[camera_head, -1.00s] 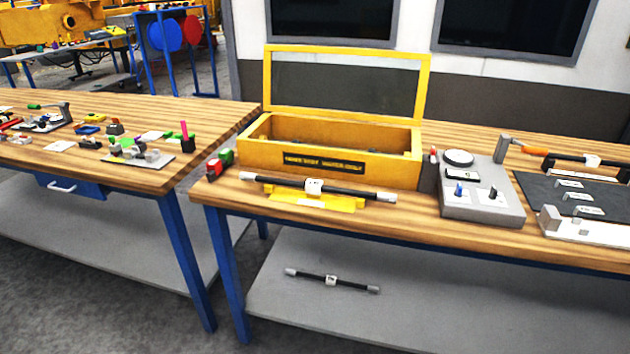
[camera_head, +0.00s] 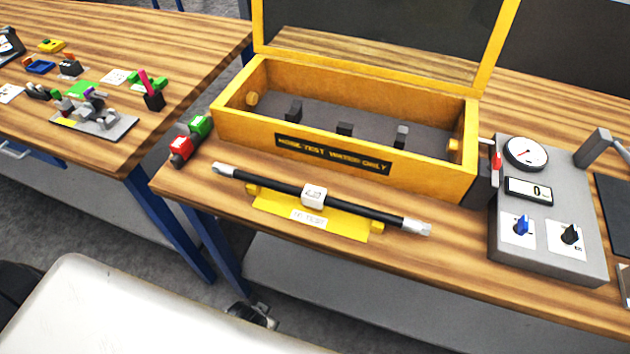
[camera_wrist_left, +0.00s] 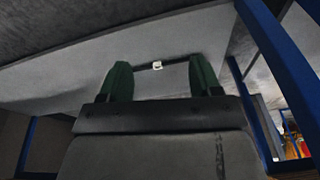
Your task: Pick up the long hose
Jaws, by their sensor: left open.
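A black hose (camera_head: 270,183) with metal end fittings and a white tag lies across a yellow holder (camera_head: 345,227) at the front of the bench. In the left wrist view another black hose with a white tag (camera_wrist_left: 157,65) lies on the grey lower shelf. My left gripper (camera_wrist_left: 160,72) is open, its green fingers on either side of that tag in the picture. The hose appears beyond the fingertips, and its ends are hidden behind the fingers. Nothing is held. My right gripper is out of view.
An open yellow test box (camera_head: 325,150) stands behind the holder. A grey gauge panel (camera_head: 550,220) is to its right, and red and green blocks (camera_head: 190,138) are to its left. Blue bench legs (camera_head: 172,222) stand near the lower shelf (camera_head: 340,300). A second bench (camera_head: 190,30) holds small parts.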

